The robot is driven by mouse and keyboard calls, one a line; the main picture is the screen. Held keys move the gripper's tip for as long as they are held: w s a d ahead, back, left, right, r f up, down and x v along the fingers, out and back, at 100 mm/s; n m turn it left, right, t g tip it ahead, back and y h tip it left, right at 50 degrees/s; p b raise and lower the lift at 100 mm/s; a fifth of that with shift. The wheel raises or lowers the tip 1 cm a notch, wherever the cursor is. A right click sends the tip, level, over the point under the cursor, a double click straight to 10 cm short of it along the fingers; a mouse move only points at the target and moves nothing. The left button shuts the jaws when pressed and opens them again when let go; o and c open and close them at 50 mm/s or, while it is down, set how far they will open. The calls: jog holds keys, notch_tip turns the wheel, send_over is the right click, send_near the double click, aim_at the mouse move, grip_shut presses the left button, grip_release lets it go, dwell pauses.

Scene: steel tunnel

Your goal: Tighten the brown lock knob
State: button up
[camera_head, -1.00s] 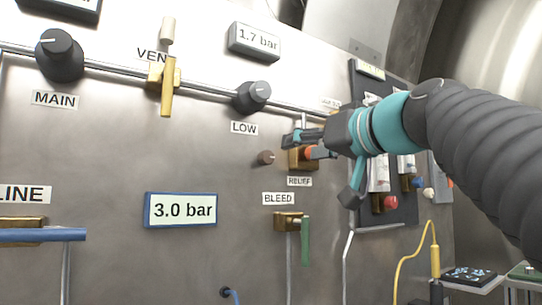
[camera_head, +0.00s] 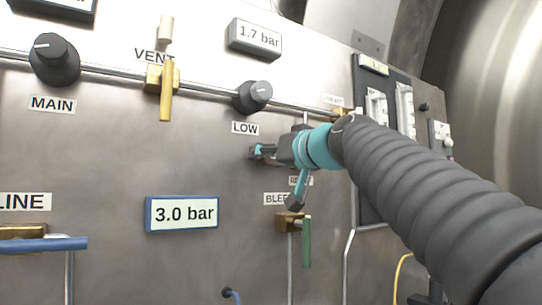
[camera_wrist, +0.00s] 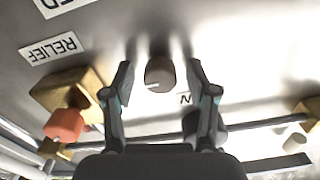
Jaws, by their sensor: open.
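The brown lock knob (camera_wrist: 159,74) sits on the steel panel in the wrist view, with a small white mark on its face. My gripper (camera_wrist: 160,76) is open, with one finger on each side of the knob and a visible gap on both sides. In the head view my gripper (camera_head: 256,152) is at the panel below the LOW label, and it hides the knob there.
In the wrist view, the brass relief block (camera_wrist: 66,98) with its orange-red knob (camera_wrist: 65,125) lies close left of my gripper. In the head view, the LOW knob (camera_head: 253,97) is above, the bleed valve's green lever (camera_head: 307,241) below, and the 3.0 bar display (camera_head: 182,213) lower left.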

grip_shut()
